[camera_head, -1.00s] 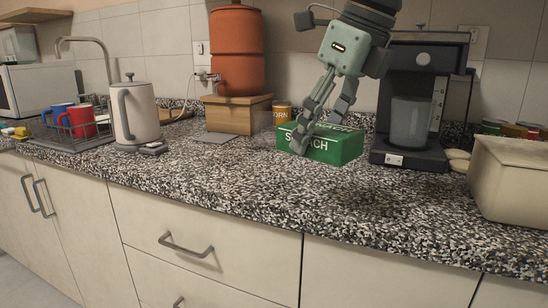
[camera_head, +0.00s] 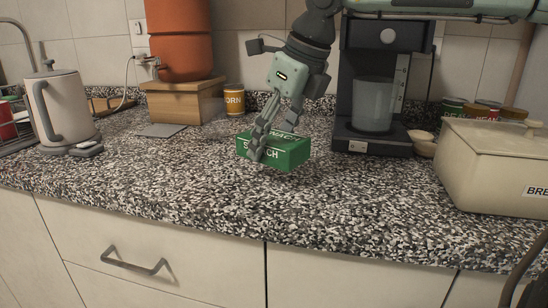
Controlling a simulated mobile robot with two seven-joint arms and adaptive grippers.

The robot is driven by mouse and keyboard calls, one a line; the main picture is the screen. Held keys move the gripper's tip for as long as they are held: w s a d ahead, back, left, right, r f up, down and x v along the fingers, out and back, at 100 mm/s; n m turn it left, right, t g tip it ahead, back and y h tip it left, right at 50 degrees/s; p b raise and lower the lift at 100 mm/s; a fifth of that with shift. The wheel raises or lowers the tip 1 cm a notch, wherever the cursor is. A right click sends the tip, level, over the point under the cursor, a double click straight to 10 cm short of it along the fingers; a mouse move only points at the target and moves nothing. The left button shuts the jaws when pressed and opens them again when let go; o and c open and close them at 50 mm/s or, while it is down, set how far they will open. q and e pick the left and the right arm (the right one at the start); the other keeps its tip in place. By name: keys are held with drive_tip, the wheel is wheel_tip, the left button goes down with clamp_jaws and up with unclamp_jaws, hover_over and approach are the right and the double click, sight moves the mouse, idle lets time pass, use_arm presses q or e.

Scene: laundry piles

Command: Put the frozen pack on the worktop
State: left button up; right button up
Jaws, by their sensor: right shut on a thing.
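The frozen pack is a green box (camera_head: 288,155) with white spinach lettering, in the head view on the speckled worktop (camera_head: 230,195), left of the coffee machine. My right gripper (camera_head: 262,142) reaches down from above, its fingers shut on the pack's left part and covering some of the lettering. The pack lies about level at the worktop surface. I cannot tell whether its underside touches the surface or hangs slightly above it. My left gripper is not in view.
A coffee machine (camera_head: 375,90) stands right of the pack, with a cream bread bin (camera_head: 490,170) further right. A corn can (camera_head: 234,100) and wooden box (camera_head: 184,102) stand behind left. A kettle (camera_head: 62,110) is at left. The worktop's front is clear.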

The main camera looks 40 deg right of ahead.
sight(275, 178)
drive_tip(key=shift+w+d+f, duration=0.2)
drive_tip(key=shift+d+f, duration=0.25)
drive_tip(key=shift+f, duration=1.8)
drive_tip(key=shift+f, duration=0.1)
drive_tip(key=o, duration=1.4)
drive_tip(key=v, duration=1.2)
